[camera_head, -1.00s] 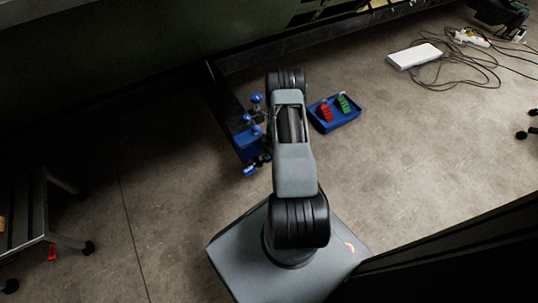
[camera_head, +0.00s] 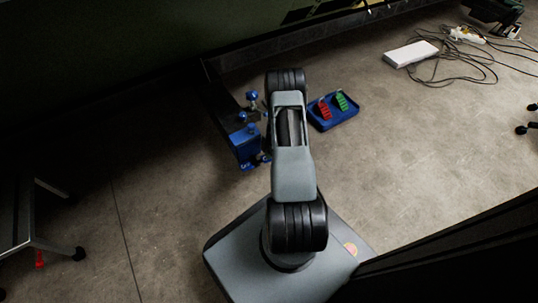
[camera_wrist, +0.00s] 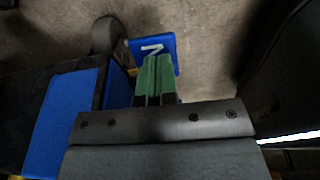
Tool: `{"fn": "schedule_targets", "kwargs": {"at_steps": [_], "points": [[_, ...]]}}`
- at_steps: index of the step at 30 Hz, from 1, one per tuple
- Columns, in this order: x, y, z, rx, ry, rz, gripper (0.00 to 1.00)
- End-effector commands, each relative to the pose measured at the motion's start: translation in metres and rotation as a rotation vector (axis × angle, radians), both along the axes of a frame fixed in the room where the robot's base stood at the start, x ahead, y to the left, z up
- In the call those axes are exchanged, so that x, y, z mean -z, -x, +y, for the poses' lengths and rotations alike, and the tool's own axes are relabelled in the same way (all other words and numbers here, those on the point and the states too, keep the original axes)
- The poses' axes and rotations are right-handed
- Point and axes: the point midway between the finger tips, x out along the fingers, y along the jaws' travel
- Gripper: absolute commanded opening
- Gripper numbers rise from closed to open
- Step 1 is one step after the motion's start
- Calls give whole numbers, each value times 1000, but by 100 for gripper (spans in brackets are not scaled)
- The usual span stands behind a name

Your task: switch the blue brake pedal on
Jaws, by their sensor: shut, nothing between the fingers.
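The blue brake pedal (camera_wrist: 166,45) is a flat blue plate with a white mark, low over the floor in the wrist view. In the head view a small blue part, likely the pedal (camera_head: 247,166), shows at the foot of the blue stand (camera_head: 243,142). My gripper (camera_wrist: 159,60) has green fingers that are shut and empty. Their tips overlap the pedal's near edge in the wrist view; I cannot tell whether they touch it. In the head view my arm hides most of the gripper.
A black wheel (camera_wrist: 106,36) stands left of the pedal. A white box (camera_head: 411,53) and cables lie farther right. A wheeled stool (camera_head: 40,245) is at left. Floor between is clear.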

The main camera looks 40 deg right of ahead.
Motion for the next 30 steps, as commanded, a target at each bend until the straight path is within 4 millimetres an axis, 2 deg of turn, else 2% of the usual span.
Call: {"fn": "schedule_targets", "kwargs": {"at_steps": [10,14,20,30], "points": [[0,0,0,0,0,0,0],[-9,0,-1,-1,1,-1,0],[-43,-1,-7,-6,1,-3,0],[-94,4,-45,-4,1,-2,0]]}}
